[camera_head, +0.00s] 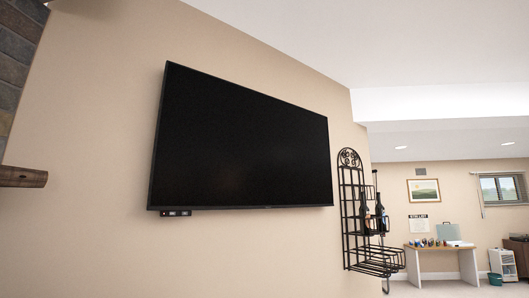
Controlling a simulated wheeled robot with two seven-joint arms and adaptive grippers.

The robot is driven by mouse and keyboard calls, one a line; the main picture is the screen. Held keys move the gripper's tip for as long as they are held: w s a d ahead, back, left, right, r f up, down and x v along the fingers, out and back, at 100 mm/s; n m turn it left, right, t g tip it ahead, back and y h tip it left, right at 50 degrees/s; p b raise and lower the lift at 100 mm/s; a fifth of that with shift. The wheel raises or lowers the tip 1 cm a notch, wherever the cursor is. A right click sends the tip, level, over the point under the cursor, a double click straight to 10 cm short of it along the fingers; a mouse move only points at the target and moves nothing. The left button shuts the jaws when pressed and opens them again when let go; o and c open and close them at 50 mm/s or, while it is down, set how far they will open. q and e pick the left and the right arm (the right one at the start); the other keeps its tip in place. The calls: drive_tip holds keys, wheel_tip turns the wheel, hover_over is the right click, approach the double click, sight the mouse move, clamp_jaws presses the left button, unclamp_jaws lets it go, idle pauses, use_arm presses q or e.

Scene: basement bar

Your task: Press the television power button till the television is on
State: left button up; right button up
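The television (245,140) is a large flat black screen mounted on the beige wall, seen at an angle in the head view. Its screen is dark. A small black panel (176,213) with light marks sits under its lower left corner; the power button may be on it, but it is too small to tell. Neither of my grippers shows in this view.
A black metal wall rack (347,200) with dark bottles (364,212) hangs right of the television. A wooden beam end (22,177) juts in at the left edge. A desk (412,262) stands far off at the right. The wall below the television is bare.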

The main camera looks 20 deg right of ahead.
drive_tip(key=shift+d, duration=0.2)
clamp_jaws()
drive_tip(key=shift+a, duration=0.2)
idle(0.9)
